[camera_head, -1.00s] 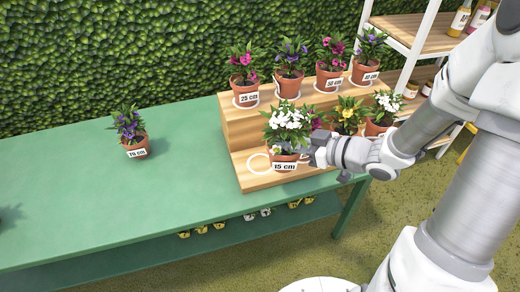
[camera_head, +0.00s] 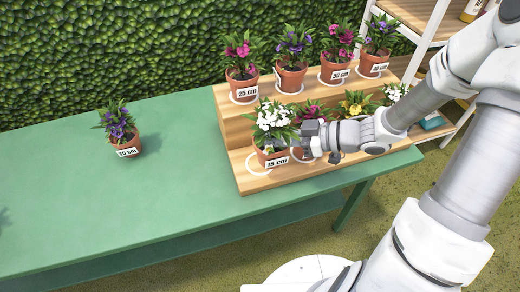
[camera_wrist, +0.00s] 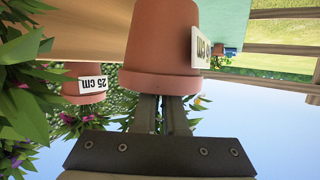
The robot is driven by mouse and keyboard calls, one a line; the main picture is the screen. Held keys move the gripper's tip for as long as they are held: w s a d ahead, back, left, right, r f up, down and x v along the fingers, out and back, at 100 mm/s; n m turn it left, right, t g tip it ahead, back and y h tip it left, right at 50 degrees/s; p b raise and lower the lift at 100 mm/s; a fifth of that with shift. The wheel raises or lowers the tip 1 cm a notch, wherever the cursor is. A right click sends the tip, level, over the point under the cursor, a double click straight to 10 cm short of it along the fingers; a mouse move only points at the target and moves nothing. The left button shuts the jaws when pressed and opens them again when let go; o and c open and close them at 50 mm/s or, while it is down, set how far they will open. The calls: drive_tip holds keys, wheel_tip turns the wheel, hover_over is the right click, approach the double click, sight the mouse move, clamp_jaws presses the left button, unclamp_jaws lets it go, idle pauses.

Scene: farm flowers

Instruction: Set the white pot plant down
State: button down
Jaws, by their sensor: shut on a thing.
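The white pot plant is a terracotta pot (camera_head: 267,155) with white flowers (camera_head: 273,117) and a 15 cm label. It is upright at the left end of the lower step of the wooden stand (camera_head: 262,182). A white ring (camera_head: 251,166) on that step shows around its base. I cannot tell whether the pot touches the step. My gripper (camera_head: 300,142) is shut on the pot from the right. In the wrist view, which is upside down, my fingers (camera_wrist: 160,112) meet the pot (camera_wrist: 163,40), and the flowers are mostly hidden.
Several potted flowers stand on the upper step, including a 25 cm pot (camera_head: 241,88). Pink (camera_head: 312,109) and yellow (camera_head: 356,103) plants are close right, partly behind my arm. A purple plant (camera_head: 123,135) stands alone on the green table (camera_head: 110,205), which is otherwise largely clear.

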drive_tip(key=shift+w+a+f+b, duration=0.45)
drive_tip(key=shift+w+f, duration=0.25)
drive_tip(key=shift+f, duration=0.45)
drive_tip(key=shift+w+a+f+b, duration=0.45)
drive_tip(key=shift+w+f, duration=0.2)
drive_tip(key=shift+f, duration=0.45)
drive_tip(key=shift+w+a+f+b, duration=0.45)
drive_tip(key=shift+w+f, duration=0.25)
drive_tip(key=shift+f, duration=0.45)
drive_tip(key=shift+f, duration=0.1)
drive_tip(key=shift+f, duration=0.1)
drive_tip(key=c, duration=1)
unclamp_jaws()
drive_tip(key=shift+r, duration=0.25)
drive_tip(key=p+v, duration=0.3)
drive_tip(key=v, duration=0.9)
